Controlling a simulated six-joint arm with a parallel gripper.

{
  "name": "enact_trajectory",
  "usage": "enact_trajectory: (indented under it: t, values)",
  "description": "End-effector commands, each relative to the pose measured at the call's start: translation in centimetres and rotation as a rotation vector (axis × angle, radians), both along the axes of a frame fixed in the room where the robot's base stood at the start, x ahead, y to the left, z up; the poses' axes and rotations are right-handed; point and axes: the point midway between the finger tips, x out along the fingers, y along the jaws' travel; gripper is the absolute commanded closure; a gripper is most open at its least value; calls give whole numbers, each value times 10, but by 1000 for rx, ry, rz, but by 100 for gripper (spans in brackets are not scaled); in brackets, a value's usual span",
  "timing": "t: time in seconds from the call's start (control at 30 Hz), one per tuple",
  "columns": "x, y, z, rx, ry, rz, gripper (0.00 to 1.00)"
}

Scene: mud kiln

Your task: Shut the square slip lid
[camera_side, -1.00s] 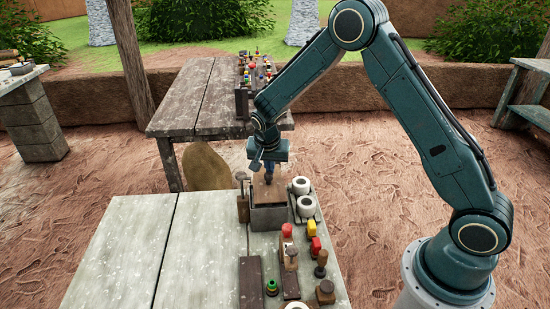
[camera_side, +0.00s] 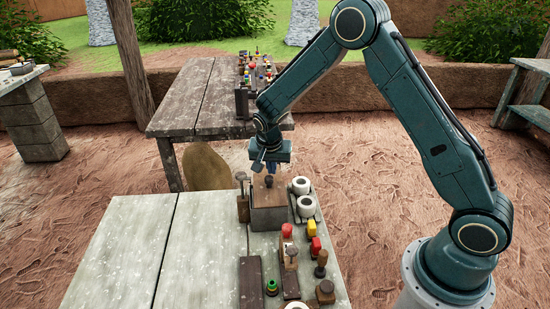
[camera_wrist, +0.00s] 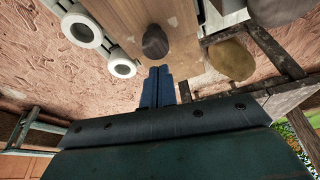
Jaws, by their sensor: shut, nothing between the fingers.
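The square slip lid (camera_side: 266,196) is a brown wooden plate with a dark round knob (camera_side: 268,181). In the wrist view the lid (camera_wrist: 187,52) and knob (camera_wrist: 155,42) are beyond my gripper (camera_wrist: 158,72), whose blue fingers are together and empty, apart from the knob.
A tray with two white rings (camera_side: 304,197) stands close right of the box. A tall-handled stamp (camera_side: 243,204) stands close left. The left tabletop (camera_side: 140,250) is clear.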

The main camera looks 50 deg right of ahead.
Motion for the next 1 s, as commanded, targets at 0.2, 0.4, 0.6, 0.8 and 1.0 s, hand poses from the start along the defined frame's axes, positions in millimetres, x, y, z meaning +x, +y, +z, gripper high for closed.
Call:
enact_trajectory:
  t: [0.2,0.4,0.6,0.8,1.0]
  values:
    - [14,-21,6,-5,-12,-7,100]
    - [8,-12,33,-6,-14,-7,100]
    - [3,-3,63,-7,-16,-6,100]
    - [-1,3,87,-8,-16,-7,100]
    - [-3,6,96,-8,-14,-8,100]
